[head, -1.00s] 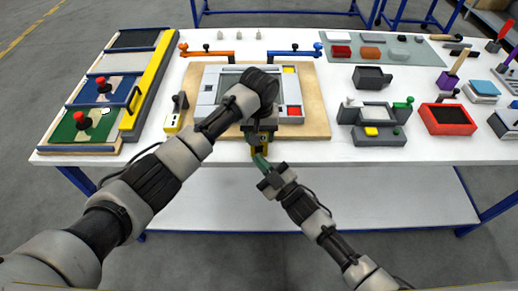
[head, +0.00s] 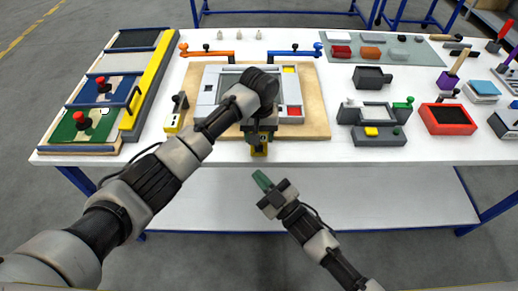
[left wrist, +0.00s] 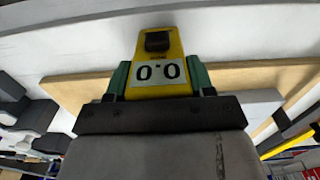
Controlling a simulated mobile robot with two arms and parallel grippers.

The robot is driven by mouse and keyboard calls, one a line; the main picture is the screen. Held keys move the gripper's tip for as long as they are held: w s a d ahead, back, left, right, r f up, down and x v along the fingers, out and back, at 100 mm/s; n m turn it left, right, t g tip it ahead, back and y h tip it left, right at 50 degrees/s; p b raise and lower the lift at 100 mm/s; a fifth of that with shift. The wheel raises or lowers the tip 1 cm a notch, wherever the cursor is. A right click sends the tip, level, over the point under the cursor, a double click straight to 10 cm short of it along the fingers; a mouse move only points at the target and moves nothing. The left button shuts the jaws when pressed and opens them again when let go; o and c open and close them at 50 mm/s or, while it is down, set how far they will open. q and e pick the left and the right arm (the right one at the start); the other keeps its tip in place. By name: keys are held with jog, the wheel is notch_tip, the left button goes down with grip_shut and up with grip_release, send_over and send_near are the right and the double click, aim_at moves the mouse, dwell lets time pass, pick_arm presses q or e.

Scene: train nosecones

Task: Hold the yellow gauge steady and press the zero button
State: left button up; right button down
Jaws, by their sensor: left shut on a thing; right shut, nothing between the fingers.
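The yellow gauge (left wrist: 162,62) fills the middle of the left wrist view. Its white display reads 0.0 and a dark button shows above the display. My left gripper (left wrist: 160,82) is shut on the gauge, with a green finger on each side of it. In the head view the gauge (head: 259,150) shows below my left gripper (head: 258,138), at the front edge of the table. My right gripper (head: 261,180) is shut and empty, in front of the table edge and apart from the gauge.
A wooden board (head: 318,125) with a grey frame (head: 208,92) lies behind the gauge. Another yellow device (head: 172,122) stands left of the board. A grey fixture (head: 372,139) and a red tray (head: 447,120) stand to the right. The front table strip is mostly clear.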

dwell(0.3)
pick_arm(q)
jog(key=o, duration=1.1)
